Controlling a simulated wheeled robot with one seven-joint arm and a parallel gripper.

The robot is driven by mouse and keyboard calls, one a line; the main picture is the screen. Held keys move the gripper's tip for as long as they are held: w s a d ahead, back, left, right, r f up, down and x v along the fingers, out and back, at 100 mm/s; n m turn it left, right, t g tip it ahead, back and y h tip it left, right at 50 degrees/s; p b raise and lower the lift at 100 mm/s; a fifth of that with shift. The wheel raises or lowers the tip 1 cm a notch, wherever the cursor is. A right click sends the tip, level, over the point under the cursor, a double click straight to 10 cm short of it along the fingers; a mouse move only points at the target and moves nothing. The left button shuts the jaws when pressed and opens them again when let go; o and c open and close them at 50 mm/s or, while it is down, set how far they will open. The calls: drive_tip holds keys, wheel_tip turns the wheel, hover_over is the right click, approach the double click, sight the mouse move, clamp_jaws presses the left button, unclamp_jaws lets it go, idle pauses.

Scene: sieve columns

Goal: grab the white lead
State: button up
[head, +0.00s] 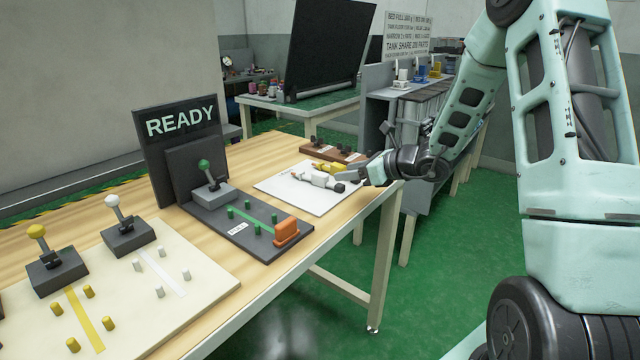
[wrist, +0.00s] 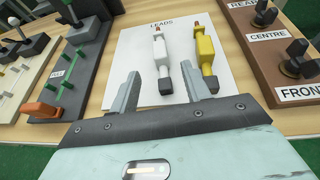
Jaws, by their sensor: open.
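The white lead (head: 316,178) lies on a white sheet (head: 296,199) on the wooden table. In the wrist view the white lead (wrist: 160,58) is long, with a coppery tip at its far end and a dark block at its near end, on the sheet marked LEADS (wrist: 130,50). My gripper (head: 366,178) is at the near edge of the sheet. Its two fingers show in the wrist view (wrist: 159,72), open and spread on either side of the white lead's near part. I cannot tell the height of the fingers above the sheet.
A yellow lead (wrist: 205,62) lies just right of the white one, close to my right finger. A brown panel with dark knobs (wrist: 268,55) stands to the right. A dark panel with an orange handle (head: 287,232) stands to the left, below the READY sign (head: 181,122).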

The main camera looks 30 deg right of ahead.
sight(325, 175)
drive_tip(key=x, duration=0.9)
drive_tip(key=shift+s, duration=0.1)
drive_tip(key=shift+c, duration=0.4)
clamp_jaws()
